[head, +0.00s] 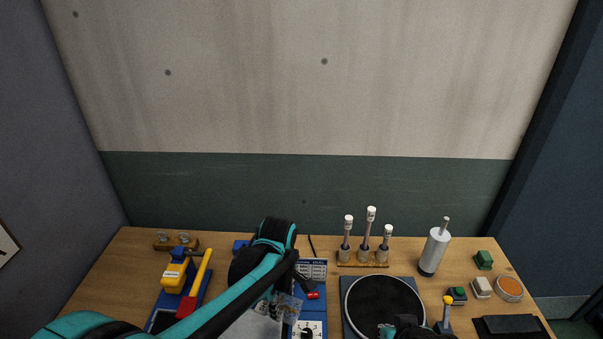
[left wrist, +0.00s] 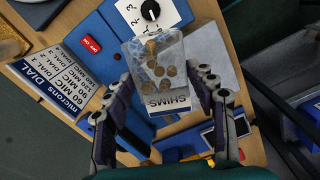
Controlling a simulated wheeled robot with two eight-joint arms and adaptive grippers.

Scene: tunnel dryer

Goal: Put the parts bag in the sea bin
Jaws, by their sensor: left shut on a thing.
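The parts bag (left wrist: 158,68) is a clear pouch with several brown round parts inside. It hangs between the fingers of my left gripper (left wrist: 160,84), which is shut on it. In the head view the bag (head: 291,306) shows in part beside my left gripper (head: 284,296), above the blue dial board. A white label reading SHIMS (left wrist: 168,104) shows just below the bag in the left wrist view. I cannot make out which thing is the sea bin. A black and teal part of my right arm shows at the bottom edge of the head view; its fingers cannot be made out.
The blue board with a microns dial sign (head: 312,269) and red switch (head: 313,295) lies close by. A yellow and red lever tool (head: 188,285) stands left. A black round plate (head: 385,304), several white-capped posts (head: 370,228) and a grey cylinder (head: 434,251) stand right.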

